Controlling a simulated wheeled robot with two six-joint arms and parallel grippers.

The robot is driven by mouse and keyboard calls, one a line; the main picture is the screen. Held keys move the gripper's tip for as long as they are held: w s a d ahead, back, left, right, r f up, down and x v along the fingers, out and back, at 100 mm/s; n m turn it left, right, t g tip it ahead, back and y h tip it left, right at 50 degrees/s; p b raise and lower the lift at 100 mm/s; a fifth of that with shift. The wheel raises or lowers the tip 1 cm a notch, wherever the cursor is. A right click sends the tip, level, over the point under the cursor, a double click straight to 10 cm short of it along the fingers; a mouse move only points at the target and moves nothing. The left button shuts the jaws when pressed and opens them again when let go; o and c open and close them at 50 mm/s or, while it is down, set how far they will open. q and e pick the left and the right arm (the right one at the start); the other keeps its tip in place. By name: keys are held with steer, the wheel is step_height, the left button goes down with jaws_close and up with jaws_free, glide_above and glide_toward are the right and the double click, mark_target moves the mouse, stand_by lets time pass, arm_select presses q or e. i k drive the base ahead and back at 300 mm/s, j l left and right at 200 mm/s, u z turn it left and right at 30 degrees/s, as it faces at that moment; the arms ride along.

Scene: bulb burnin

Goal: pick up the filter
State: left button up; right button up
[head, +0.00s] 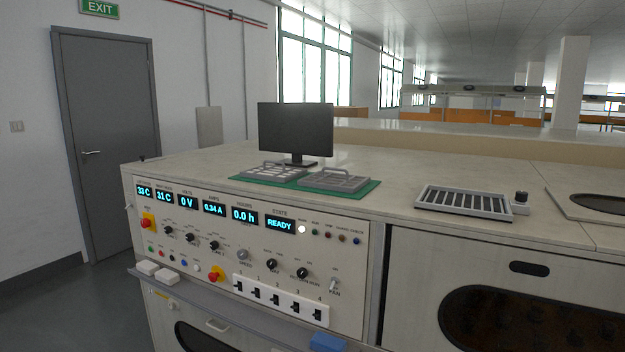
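Two grey framed panels with handles lie side by side on a green mat (372,188) on the bench top. They look like filters: the left panel (272,173) and the right panel (335,181). I cannot tell from this view which one the task means. Both lie flat, in front of the black monitor (295,130). Neither of my grippers is in the head view, and nothing touches the panels.
A slatted grille (464,200) with a black knob (521,197) sits on the bench (400,160) to the right. The control panel (250,255) faces me, with lit displays and switches. A shelf (215,303) juts out below it. A grey door (108,140) stands at left.

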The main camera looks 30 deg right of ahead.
mark_target(283, 174)
steer(key=z, duration=0.3)
steer(key=i+l+z, duration=0.1)
steer(key=z, duration=0.35)
steer(key=i+z, duration=0.25)
steer(key=z, duration=0.25)
steer(key=i+z, duration=0.2)
steer(key=z, duration=0.25)
